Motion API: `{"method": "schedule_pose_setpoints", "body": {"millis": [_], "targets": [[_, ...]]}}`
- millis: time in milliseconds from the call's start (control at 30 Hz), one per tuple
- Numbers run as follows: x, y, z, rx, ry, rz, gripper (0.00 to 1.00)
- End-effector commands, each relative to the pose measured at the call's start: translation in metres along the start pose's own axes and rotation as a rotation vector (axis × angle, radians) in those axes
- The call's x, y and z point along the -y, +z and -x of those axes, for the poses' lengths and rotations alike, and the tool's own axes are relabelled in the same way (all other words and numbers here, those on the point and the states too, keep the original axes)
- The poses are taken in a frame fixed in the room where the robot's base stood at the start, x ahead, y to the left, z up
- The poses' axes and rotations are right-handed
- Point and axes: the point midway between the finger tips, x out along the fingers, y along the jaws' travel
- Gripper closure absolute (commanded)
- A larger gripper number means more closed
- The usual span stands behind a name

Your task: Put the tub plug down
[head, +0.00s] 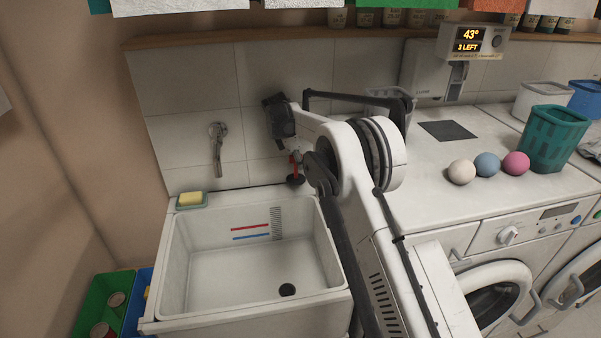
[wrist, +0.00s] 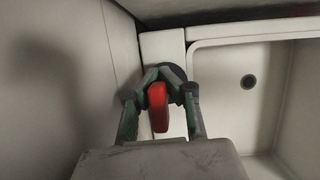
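The tub plug has a red handle and a black disc. In the head view the plug (head: 295,180) is upright, disc down, by the back right corner of the white tub (head: 165,285). My gripper (head: 294,156) is above it, shut on the handle. In the wrist view the red handle (wrist: 158,108) is between the fingers of my gripper (wrist: 172,90), and the black disc is partly hidden behind them. The disc is over or on the pale ledge beside the basin; I cannot tell if it touches. The tub's drain hole (head: 287,289) is uncovered.
A wall tap (head: 218,145) and a yellow sponge on a green dish (head: 191,198) are at the tub's back left. Right of my arm, the white worktop (head: 430,190) holds several coloured balls (head: 487,165) and a green basket (head: 553,140). The basin is empty.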

Motion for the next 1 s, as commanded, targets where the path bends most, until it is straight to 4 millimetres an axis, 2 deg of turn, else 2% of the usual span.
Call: {"method": "schedule_pose_setpoints", "body": {"millis": [167, 433, 800, 833, 1000], "targets": [[-0.001, 0.000, -0.009, 0.000, 0.000, 0.000, 1.00], [0.001, -0.011, -0.038, 0.000, 0.000, 0.000, 1.00], [0.001, -0.013, -0.044, 0.000, 0.000, 0.000, 1.00], [0.001, -0.013, -0.043, 0.000, 0.000, 0.000, 0.98], [0.001, -0.013, -0.043, 0.000, 0.000, 0.000, 0.76]]}}
